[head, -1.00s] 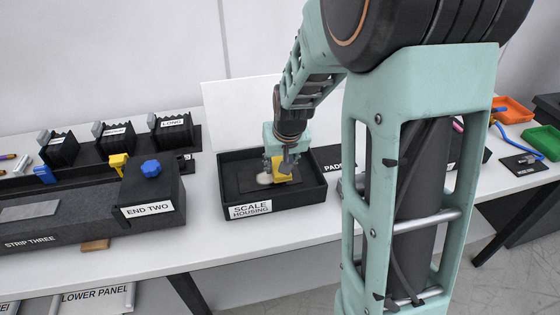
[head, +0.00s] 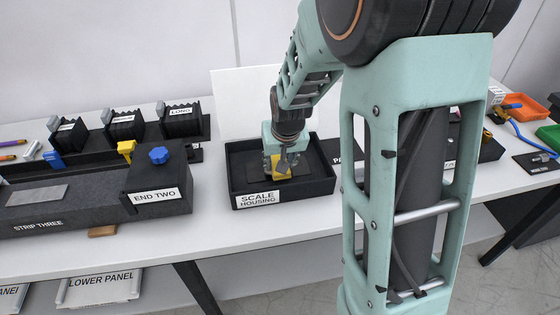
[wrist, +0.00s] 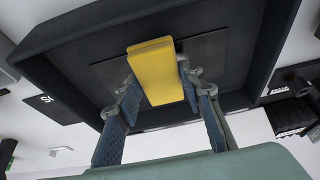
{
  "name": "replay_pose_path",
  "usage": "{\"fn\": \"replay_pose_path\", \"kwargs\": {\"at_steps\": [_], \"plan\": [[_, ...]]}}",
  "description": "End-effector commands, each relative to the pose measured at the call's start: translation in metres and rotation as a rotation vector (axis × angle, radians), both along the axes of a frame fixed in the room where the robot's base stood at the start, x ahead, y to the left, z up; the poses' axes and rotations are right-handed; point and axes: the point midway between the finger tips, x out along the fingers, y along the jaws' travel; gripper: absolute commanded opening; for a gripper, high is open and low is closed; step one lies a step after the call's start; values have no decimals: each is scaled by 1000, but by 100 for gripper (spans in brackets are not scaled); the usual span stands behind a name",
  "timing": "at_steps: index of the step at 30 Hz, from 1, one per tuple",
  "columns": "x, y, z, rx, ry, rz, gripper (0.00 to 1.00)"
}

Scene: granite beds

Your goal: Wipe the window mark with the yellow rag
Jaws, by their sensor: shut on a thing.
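The yellow rag (head: 278,166) is a small folded block, gripped between the two fingers of my gripper (head: 283,160). The wrist view shows the same rag (wrist: 153,68) with a finger on each side. My gripper is low inside the black tray labelled SCALE HOUSING (head: 233,178), above the dark window panel (head: 312,164) on its floor. The panel also shows in the wrist view (wrist: 208,52). I cannot tell whether the rag touches the panel. No pale mark shows now in either view; the rag and fingers hide part of the panel.
The END TWO block (head: 158,180) with its blue knob (head: 159,155) stands left of the housing. A white board (head: 240,100) stands behind it. My own arm covers the table to the right.

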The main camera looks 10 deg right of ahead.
Motion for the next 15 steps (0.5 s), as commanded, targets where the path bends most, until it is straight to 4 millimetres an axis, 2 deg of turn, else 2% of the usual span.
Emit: {"fn": "replay_pose_path", "kwargs": {"at_steps": [15], "plan": [[0, 0, -13, 0, 0, 0, 16]]}}
